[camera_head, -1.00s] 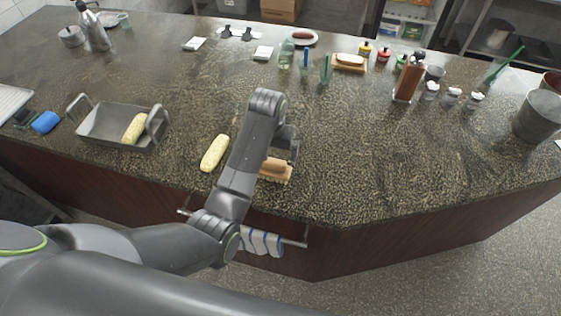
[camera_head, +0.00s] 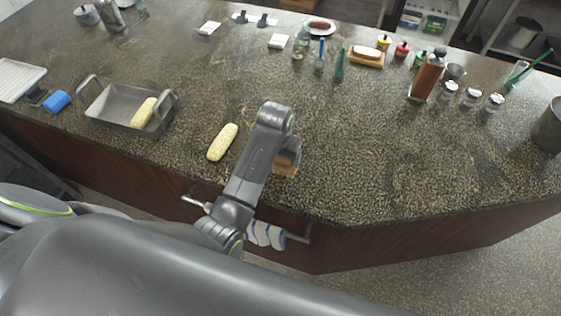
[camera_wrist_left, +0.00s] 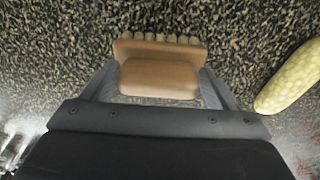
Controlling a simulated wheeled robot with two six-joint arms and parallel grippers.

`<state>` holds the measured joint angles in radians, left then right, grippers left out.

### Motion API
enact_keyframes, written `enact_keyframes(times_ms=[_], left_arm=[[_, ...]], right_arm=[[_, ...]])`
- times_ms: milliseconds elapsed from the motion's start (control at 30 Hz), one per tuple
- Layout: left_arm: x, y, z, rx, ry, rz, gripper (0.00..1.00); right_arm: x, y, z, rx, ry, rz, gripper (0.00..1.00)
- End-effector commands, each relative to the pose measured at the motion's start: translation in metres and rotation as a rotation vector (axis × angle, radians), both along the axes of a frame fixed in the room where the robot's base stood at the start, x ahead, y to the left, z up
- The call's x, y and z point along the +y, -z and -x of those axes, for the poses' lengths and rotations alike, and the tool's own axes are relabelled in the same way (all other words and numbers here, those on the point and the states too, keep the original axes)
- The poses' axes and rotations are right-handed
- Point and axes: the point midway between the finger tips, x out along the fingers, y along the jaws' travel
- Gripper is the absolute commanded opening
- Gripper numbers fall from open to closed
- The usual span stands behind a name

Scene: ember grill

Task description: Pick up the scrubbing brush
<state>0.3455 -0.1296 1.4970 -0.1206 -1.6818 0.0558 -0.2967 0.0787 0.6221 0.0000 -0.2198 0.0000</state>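The scrubbing brush (camera_head: 287,162) is near the counter's front edge, partly hidden behind my left gripper in the head view. In the left wrist view the brush (camera_wrist_left: 160,75) shows a tan wooden block and handle, with a row of pale bristles along its far edge. My left gripper (camera_wrist_left: 159,82) has one finger on each side of the wooden handle, with no clear gap on either side. It is shut on the brush. I cannot tell whether the brush is clear of the counter. My right gripper is not in view.
A corn cob (camera_head: 222,142) lies just left of the brush. A grey roasting pan (camera_head: 105,112) with another cob (camera_head: 143,112) stands farther left. A striped towel (camera_head: 265,234) hangs on the front rail. Bottles and shakers stand at the back right. The counter right of the brush is clear.

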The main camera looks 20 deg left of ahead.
Motion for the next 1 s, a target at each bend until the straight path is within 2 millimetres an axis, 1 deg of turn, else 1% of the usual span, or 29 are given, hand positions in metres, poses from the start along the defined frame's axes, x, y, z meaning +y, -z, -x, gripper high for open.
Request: enact_keyframes(times_ms=[33, 133, 233, 467, 567, 667, 900, 967, 1000], left_arm=[[0.000, 0.000, 0.000, 0.000, 0.000, 0.000, 0.73], [0.000, 0.000, 0.000, 0.000, 0.000, 0.000, 0.60], [0.000, 0.000, 0.000, 0.000, 0.000, 0.000, 0.47], [0.000, 0.000, 0.000, 0.000, 0.000, 0.000, 0.46], [0.000, -0.006, -0.001, -0.001, 0.000, 0.000, 0.46], [0.000, -0.018, -0.002, -0.005, 0.000, 0.000, 0.46], [0.000, -0.064, -0.002, -0.007, 0.000, 0.000, 0.46], [0.000, -0.074, -0.001, -0.006, 0.000, 0.000, 0.46], [0.000, -0.083, -0.001, -0.004, 0.000, 0.000, 0.46]], right_arm=[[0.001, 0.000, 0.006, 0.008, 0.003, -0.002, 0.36], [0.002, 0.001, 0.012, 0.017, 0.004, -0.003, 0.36], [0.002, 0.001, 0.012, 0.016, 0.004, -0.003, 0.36], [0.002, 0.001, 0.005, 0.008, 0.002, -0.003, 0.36], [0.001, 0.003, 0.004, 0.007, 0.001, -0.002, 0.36], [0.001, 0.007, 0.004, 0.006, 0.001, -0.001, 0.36], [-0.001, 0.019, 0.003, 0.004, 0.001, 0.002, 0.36], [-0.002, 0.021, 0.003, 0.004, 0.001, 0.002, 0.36], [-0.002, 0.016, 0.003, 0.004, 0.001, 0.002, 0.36]])
